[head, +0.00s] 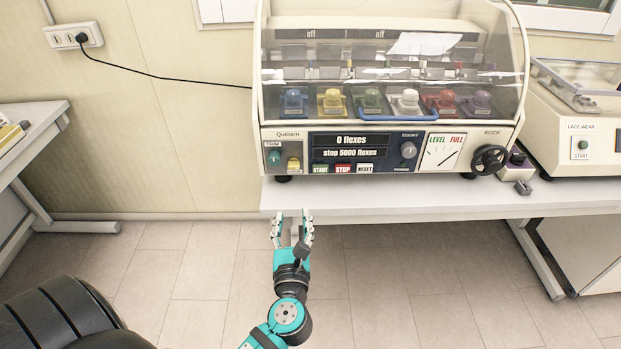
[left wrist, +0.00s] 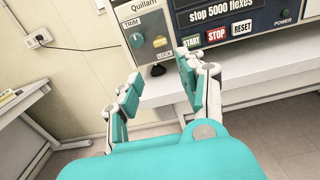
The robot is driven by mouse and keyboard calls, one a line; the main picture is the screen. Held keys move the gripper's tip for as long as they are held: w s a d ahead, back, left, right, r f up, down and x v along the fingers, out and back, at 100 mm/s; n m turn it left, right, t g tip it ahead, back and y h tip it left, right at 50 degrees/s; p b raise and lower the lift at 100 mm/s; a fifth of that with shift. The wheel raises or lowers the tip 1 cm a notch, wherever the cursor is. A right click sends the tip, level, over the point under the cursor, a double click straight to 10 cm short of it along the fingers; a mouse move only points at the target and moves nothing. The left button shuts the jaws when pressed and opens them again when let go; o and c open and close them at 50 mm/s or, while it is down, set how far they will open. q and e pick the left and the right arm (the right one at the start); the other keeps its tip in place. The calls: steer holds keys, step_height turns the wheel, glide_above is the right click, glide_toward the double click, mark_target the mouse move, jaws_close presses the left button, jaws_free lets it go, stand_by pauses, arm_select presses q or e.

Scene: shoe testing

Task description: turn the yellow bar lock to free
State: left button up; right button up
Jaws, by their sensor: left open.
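The yellow bar lock (head: 293,164) sits low on the left end of the flex machine's front panel, above a small label. It also shows in the left wrist view (left wrist: 160,41), above the word LOCK. Its exact setting is too small to tell. A teal TRIM knob (head: 274,156) is at its upper left. My left gripper (head: 292,223) is open and empty, in front of the table edge and below the lock, apart from it. In the left wrist view its two fingers (left wrist: 157,76) spread below the lock. My right gripper is not in view.
The flex machine (head: 328,137) stands on a white table (head: 400,205), with START, STOP and RESET buttons right of the lock. A black handwheel (head: 490,159) is at its right. A lace wear machine (head: 585,110) stands farther right. Another table (head: 35,118) is at left.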

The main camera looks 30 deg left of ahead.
arm_select(q)
steer(key=p, duration=0.1)
glide_toward(294, 169)
steer(key=p+x, duration=0.2)
steer(key=x, duration=0.5)
steer(key=shift+w+a+r, duration=0.1)
steer(key=shift+w+a, duration=0.1)
steer(key=shift+w, duration=0.05)
steer(key=shift+w+a, duration=0.35)
steer(key=shift+w, duration=0.2)
steer(key=shift+c, duration=1.4)
jaws_close()
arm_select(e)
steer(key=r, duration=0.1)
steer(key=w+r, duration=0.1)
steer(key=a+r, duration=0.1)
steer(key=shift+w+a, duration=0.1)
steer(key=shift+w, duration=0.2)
